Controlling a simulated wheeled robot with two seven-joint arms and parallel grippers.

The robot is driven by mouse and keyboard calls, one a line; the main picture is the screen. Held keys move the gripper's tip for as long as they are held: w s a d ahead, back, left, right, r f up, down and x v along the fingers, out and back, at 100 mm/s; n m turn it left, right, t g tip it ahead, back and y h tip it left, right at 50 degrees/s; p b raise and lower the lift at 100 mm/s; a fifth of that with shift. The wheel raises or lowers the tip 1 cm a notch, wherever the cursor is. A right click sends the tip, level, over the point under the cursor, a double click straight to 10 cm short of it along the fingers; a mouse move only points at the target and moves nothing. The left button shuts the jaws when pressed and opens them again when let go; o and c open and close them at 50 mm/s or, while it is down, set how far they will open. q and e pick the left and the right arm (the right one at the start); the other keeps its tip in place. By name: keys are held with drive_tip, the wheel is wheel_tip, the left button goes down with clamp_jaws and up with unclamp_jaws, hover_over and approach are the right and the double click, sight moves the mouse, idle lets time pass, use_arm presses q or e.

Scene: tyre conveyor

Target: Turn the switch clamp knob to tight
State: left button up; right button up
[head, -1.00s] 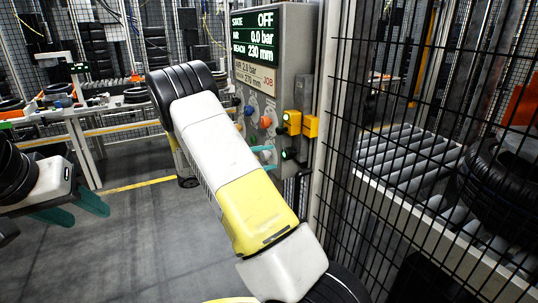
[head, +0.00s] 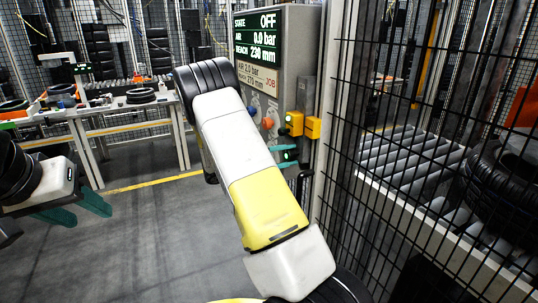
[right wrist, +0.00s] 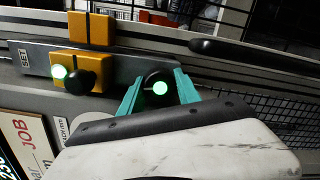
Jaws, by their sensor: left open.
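The control panel (head: 295,50) carries a screen (head: 257,37) reading STATE OFF, 0.0 bar and REACH 230 mm. A black knob (right wrist: 152,78) with a green light on it is between the teal fingers of my right gripper (right wrist: 157,92) in the right wrist view. The fingers stand on both sides of it, with small gaps that suggest no firm contact. In the head view my right gripper (head: 290,164) is at the panel's lower right, partly behind my arm. My left gripper (head: 88,210) is open and empty at the far left. No clamp label is readable.
A mesh fence (head: 420,130) stands right of the panel, with rollers (head: 405,160) and a tyre (head: 500,190) behind. Floor at left is clear.

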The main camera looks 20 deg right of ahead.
clamp_jaws()
drive_tip(key=shift+m, duration=0.8)
drive_tip(key=o, duration=0.9)
unclamp_jaws()
drive_tip(key=shift+c, duration=0.2)
drive_tip(key=shift+a, duration=0.1)
drive_tip(key=a, duration=0.7)
drive_tip(key=shift+a, duration=0.3)
